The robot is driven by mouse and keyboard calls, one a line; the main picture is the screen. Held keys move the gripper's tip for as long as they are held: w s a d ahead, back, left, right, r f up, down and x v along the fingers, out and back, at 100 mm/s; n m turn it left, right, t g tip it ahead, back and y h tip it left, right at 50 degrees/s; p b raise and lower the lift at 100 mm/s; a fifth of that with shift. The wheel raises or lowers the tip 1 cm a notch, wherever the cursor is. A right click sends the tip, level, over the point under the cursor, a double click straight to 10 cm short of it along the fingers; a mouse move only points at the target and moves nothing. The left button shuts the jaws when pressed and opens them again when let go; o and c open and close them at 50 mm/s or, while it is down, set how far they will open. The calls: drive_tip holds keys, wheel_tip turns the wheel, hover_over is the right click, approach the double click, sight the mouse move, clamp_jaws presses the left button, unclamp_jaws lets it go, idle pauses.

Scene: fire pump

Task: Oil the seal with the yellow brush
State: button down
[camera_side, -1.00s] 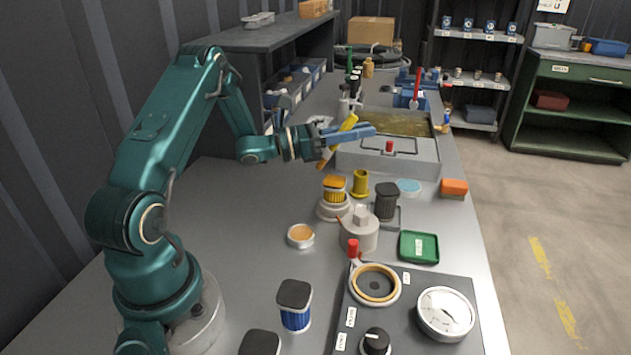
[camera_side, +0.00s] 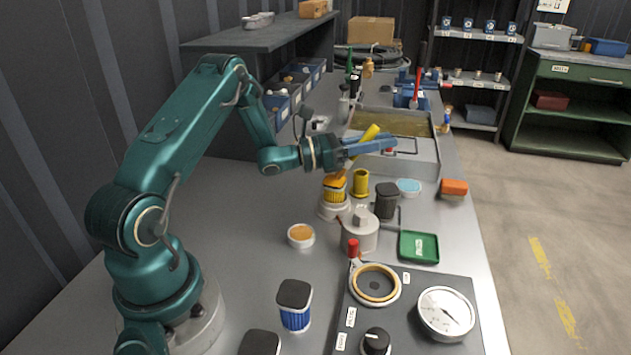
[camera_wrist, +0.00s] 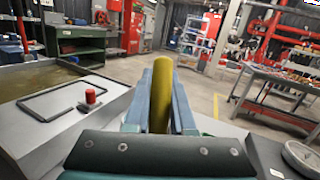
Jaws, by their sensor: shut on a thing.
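My gripper (camera_side: 375,146) is shut on the yellow brush (camera_side: 369,133), whose handle slants up between the blue fingers. In the wrist view, the brush (camera_wrist: 162,85) stands between the two fingers (camera_wrist: 160,112). The brush's lower end is partly hidden by the gripper in the side view, above the orange-topped yellow container. A tan ring, which looks like the seal (camera_side: 376,267), lies in a round housing on the dark panel at the front, well below and apart from the brush. A small white dish (camera_side: 301,242) with orange-brown contents sits on the bench left of the grey pot.
The orange-topped yellow container (camera_side: 334,190), yellow cup (camera_side: 361,187), dark-lidded jar (camera_side: 386,205) and grey pot (camera_side: 359,236) cluster below my gripper. A green tray (camera_side: 418,247) and gauge (camera_side: 445,313) stand to the right. The bench left of the dish is clear.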

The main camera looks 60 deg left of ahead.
drive_tip(key=s+a+r, duration=0.3)
drive_tip(key=r, duration=0.5)
idle(0.6)
drive_tip(key=shift+a, duration=0.1)
idle(0.7)
drive_tip(key=shift+w+f, duration=0.2)
drive_tip(key=shift+f, duration=0.05)
